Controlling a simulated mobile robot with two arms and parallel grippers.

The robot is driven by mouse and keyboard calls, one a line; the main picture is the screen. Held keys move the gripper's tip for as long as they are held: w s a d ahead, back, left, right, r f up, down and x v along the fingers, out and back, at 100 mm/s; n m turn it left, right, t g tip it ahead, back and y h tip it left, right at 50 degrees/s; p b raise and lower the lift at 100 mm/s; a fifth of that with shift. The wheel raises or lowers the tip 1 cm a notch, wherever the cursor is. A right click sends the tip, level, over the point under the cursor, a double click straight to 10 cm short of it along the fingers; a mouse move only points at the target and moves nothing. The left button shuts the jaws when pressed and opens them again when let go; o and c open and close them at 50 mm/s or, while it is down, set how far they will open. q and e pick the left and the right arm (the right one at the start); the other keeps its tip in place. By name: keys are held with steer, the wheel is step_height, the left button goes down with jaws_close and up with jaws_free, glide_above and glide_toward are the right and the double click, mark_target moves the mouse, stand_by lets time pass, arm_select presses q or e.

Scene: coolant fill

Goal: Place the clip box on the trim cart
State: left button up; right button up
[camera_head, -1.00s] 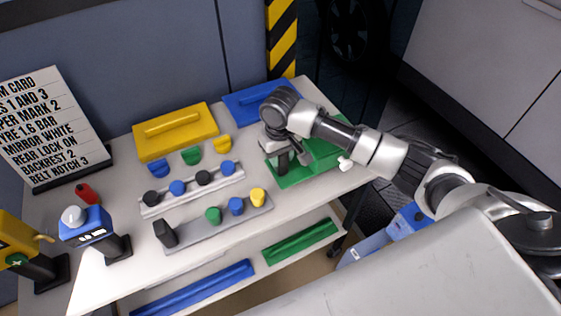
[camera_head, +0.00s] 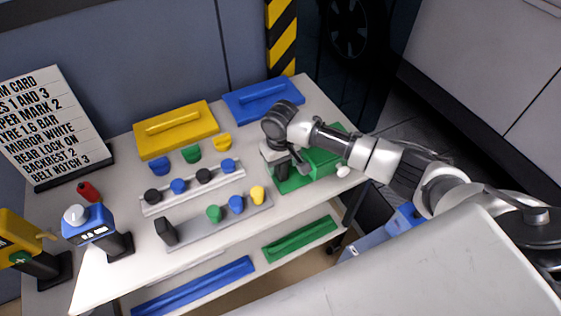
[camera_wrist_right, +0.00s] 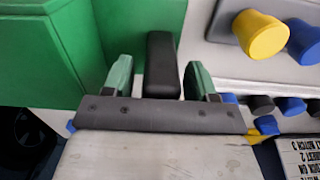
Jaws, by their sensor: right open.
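A green box (camera_head: 318,160), which seems to be the clip box, stands at the right end of the white-topped cart (camera_head: 190,262), which seems to be the trim cart. It also fills the left of the right wrist view (camera_wrist_right: 50,50). My right gripper (camera_head: 288,168) is low over the near left part of the green box and hides some of it. In the wrist view my right gripper (camera_wrist_right: 160,78) is open, with its two fingers on either side of a black upright bar (camera_wrist_right: 161,62). I cannot tell whether they touch it. My left gripper is not in view.
A yellow case (camera_head: 175,142) and a blue case (camera_head: 262,112) lie along the back. Racks of coloured knobs, including a yellow knob (camera_head: 257,194), lie left of my gripper. A blue device (camera_head: 90,225) and a card board (camera_head: 50,125) stand at the left. Coloured bins show below.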

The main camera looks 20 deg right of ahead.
step_height(320, 180, up, 12)
steer(key=shift+r+b, duration=0.15)
steer(key=shift+b, duration=0.45)
